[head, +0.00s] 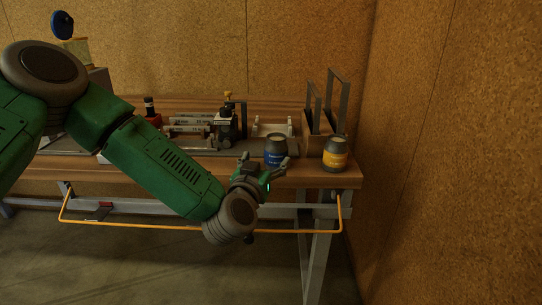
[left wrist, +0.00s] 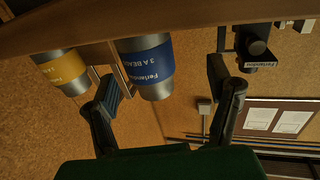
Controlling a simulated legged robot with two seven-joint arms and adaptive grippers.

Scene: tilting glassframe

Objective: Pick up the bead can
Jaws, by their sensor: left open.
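The bead can (head: 275,155) is a grey can with a blue label, upright near the front edge of the workbench. In the left wrist view, which is upside down, the bead can (left wrist: 148,68) shows its blue label with the word "BEADS". My left gripper (head: 264,161) is open at the bench's front edge, in front of the can. In the left wrist view the open left gripper (left wrist: 168,78) has its fingers apart, with the can between them in the picture, closer to the left-hand finger. I cannot tell if they touch. My right gripper is out of view.
A yellow-labelled can (head: 335,153) stands just right of the bead can. A wooden box with upright frames (head: 322,122) is behind it. A black and grey device (head: 226,122) and a white rack (head: 272,129) stand further back. An orange rail (head: 300,230) runs below the workbench (head: 315,179).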

